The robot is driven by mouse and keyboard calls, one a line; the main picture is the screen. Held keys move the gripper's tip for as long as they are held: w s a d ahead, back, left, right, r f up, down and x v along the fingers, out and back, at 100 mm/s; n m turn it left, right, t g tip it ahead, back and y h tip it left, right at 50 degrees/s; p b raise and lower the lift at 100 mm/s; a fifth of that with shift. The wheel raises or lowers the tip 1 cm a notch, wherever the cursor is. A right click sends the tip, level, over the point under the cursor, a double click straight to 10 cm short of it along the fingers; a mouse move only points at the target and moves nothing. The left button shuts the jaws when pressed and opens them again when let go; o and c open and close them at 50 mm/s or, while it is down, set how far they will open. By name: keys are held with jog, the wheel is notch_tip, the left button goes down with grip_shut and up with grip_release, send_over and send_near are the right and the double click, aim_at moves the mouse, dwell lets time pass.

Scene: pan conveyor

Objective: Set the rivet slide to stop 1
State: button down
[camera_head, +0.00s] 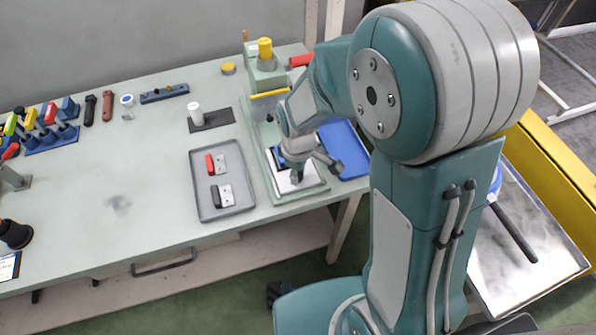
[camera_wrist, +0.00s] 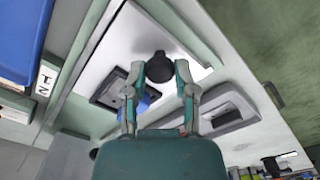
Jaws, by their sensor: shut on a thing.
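My gripper (camera_head: 297,170) reaches down over the front end of a pale green press-like fixture (camera_head: 254,128) with a yellow lever (camera_head: 269,94). In the wrist view my gripper (camera_wrist: 159,70) is shut on a round black knob (camera_wrist: 160,67), one finger on each side. The knob stands over a bright metal plate (camera_wrist: 116,48), which looks like the rivet slide. The plate also shows in the head view (camera_head: 312,182) at the front of the fixture. A white label (camera_wrist: 46,77) with dark marks lies beside it; I cannot read which stop it marks. My gripper partly hides the slide.
A blue tray (camera_head: 352,166) lies close on the right of the fixture. A grey tray (camera_head: 203,208) with a red-handled and a black-handled part lies on the left. A white cylinder (camera_head: 195,115) stands behind that tray. The table's left middle is clear.

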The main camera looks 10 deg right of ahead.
jog(key=w, duration=0.3)
jog(key=w+a, duration=0.1)
jog(key=w, duration=0.4)
jog(key=shift+w+a, duration=0.35)
jog(key=shift+w, duration=0.05)
jog(key=shift+c, duration=2.1)
grip_release()
notch_tip(320, 180, up, 12)
jog(key=shift+w+f, duration=0.1)
